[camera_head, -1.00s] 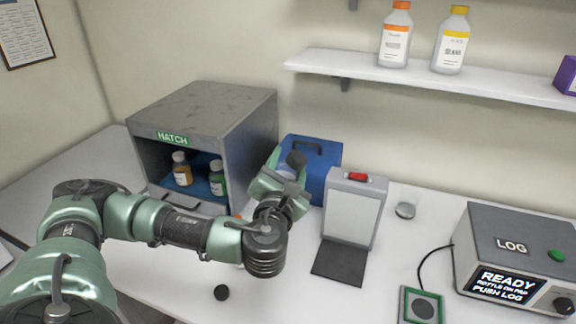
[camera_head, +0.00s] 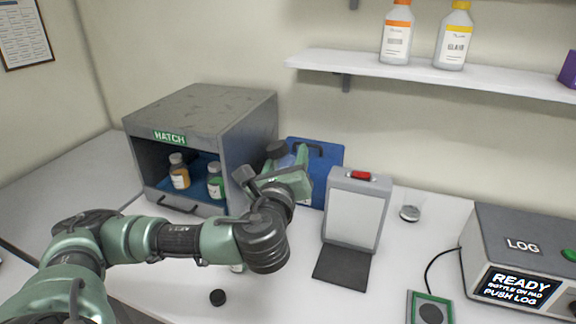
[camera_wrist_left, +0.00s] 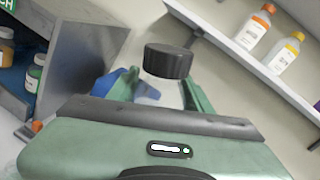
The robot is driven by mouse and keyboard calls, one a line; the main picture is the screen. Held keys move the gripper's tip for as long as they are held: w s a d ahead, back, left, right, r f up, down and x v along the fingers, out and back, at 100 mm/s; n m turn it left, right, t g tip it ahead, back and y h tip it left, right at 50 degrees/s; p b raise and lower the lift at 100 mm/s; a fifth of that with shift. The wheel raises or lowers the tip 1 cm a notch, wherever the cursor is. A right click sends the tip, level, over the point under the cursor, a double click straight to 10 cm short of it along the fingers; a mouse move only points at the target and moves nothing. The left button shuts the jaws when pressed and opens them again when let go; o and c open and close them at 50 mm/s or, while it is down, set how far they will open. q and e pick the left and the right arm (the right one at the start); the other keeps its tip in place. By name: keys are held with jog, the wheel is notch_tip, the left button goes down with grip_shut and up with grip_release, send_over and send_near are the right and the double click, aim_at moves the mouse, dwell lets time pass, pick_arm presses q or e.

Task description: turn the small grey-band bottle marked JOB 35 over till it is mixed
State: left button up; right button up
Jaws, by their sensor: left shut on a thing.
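A small clear bottle (camera_wrist_left: 158,93) with a black cap (camera_wrist_left: 168,60) is in my left gripper, cap end up in the left wrist view. In the head view the bottle's black cap (camera_head: 277,149) shows above my left gripper (camera_head: 287,170), held up off the table in front of the blue case. The gripper is shut on the bottle. The fingers and palm hide most of its body, so I cannot read its label or see its band. My right gripper is in neither view.
A grey hatch box (camera_head: 195,105) holding two bottles stands at left. Behind my gripper is a blue case (camera_head: 327,165). A panel stand (camera_head: 354,215), log unit (camera_head: 520,245) and pad (camera_head: 430,309) are to the right. A small black round piece (camera_head: 218,298) lies in front.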

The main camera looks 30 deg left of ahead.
pick_arm(q)
jog(key=n, duration=0.2)
jog(key=shift+n, duration=0.3)
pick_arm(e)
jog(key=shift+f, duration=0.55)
pick_arm(q)
jog(key=n+b, duration=0.3)
jog(key=n, duration=0.3)
jog(key=shift+n, duration=0.4)
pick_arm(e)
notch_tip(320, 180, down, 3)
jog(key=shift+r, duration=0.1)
